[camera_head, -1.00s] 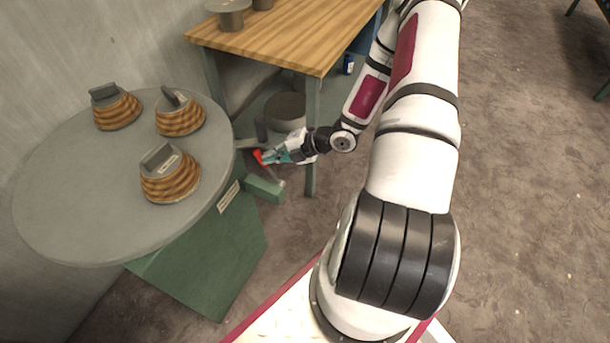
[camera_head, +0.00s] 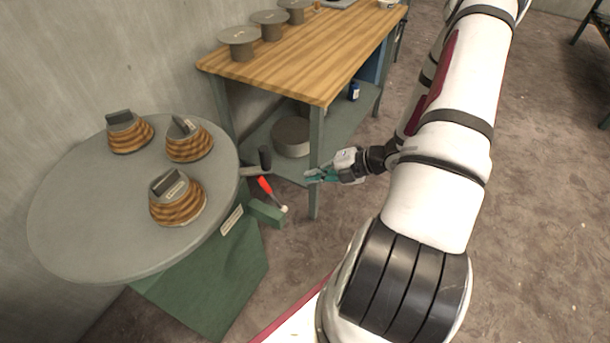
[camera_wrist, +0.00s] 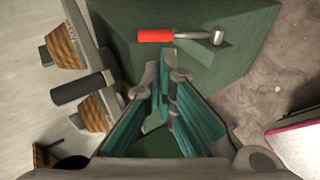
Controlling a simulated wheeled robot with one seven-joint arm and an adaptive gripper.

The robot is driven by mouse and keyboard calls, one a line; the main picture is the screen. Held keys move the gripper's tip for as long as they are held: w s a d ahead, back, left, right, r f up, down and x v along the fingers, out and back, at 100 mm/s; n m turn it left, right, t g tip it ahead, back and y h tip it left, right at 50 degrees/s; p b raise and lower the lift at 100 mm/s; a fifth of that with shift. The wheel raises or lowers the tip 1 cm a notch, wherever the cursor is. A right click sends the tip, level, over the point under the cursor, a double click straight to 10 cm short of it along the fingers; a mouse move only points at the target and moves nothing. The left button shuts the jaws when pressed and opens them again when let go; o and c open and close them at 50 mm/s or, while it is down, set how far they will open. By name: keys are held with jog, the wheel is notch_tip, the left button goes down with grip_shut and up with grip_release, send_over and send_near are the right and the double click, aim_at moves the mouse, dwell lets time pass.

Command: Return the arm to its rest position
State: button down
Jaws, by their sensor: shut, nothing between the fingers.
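My gripper (camera_head: 312,177) is shut and empty, in the air to the right of the round table, in front of the workbench's near leg. In the wrist view the gripper (camera_wrist: 165,80) shows its teal fingers pointing at the green base. A lever with a red handle (camera_head: 265,186) and a pale knob sticks out from the green base (camera_head: 215,275); it also shows in the wrist view (camera_wrist: 155,36). The gripper is apart from this lever. My white arm reaches from the lower right up and back down to the gripper.
The round grey table (camera_head: 75,215) carries three ribbed brown bowls with grey blocks on top, one a front bowl (camera_head: 178,203). A black-handled crank (camera_head: 265,158) sticks out at its right edge. A wooden workbench (camera_head: 290,65) stands behind, with grey stands on it.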

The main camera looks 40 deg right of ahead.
dwell(0.6)
jog(key=s+a+r+n+g+p, duration=0.1)
jog(key=a+r+n+g, duration=0.1)
jog(key=a+r+n, duration=0.45)
jog(key=s+a+r+n+g+p, duration=0.1)
jog(key=a+r+n+g, duration=0.2)
jog(key=r+n, duration=0.65)
jog(key=s+a+r+n+g+p, duration=0.1)
jog(key=a+r+n+g, duration=0.1)
jog(key=a+r+n, duration=0.45)
jog(key=s+a+r+n+t+h+p, duration=0.1)
jog(key=s+r+n+h, duration=0.2)
jog(key=s+r+n, duration=0.4)
jog(key=s+a+r+n+h+p, duration=0.1)
jog(key=s+r+n, duration=0.7)
jog(key=n, duration=1.1)
notch_tip(320, 180, up, 3)
jog(key=a+h, duration=0.1)
jog(key=h, duration=0.1)
jog(key=shift+s+a+t+h, duration=0.2)
jog(key=shift+a+t+h, duration=0.1)
jog(key=shift+t+h, duration=0.1)
